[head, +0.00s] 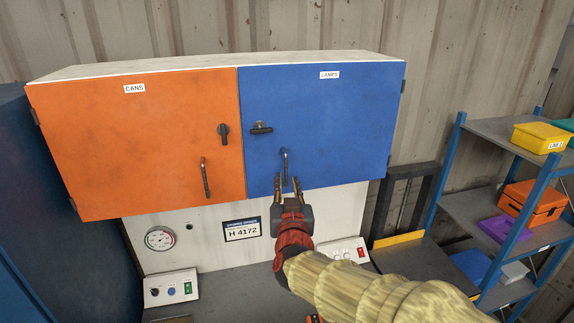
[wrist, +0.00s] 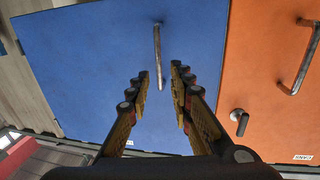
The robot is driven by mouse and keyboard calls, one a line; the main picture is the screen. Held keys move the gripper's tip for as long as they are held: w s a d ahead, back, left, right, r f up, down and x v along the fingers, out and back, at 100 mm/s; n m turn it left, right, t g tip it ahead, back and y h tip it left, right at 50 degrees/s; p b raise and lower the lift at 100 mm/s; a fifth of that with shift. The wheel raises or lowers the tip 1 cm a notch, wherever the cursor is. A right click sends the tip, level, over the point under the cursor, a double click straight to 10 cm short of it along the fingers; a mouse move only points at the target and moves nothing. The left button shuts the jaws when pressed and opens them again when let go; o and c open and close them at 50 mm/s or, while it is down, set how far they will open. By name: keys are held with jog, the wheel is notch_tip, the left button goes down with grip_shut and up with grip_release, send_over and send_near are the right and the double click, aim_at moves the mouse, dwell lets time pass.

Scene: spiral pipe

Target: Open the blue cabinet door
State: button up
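The blue cabinet door (head: 335,115), labelled LAMPS, is closed and flush beside the orange door in the head view. It also fills the middle of the wrist view (wrist: 90,60). Its bar handle (head: 285,160) is near its lower left; the wrist view shows the handle (wrist: 158,50) too. A dark latch (head: 261,127) on the blue door lies horizontal, above and left of the handle. My gripper (head: 287,183) is open just below the handle. In the wrist view the handle's end lies between the fingertips, with no clear contact.
The orange door (head: 140,140), labelled CANS, is closed, with an upright latch (head: 223,133) and its own handle (head: 206,177). A panel with a gauge (head: 160,238) and control boxes (head: 342,253) stands below. A shelf rack (head: 480,205) is at the right.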

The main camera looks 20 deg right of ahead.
aim_at(286, 169)
jog(key=w, duration=0.2)
jog(key=w+d+p, duration=0.1)
jog(key=w, duration=0.4)
jog(key=shift+w+d+r+p, duration=0.2)
jog(key=shift+w+d+p, duration=0.1)
jog(key=shift+w+d, duration=0.05)
jog(key=shift+c, duration=1.2)
grip_shut()
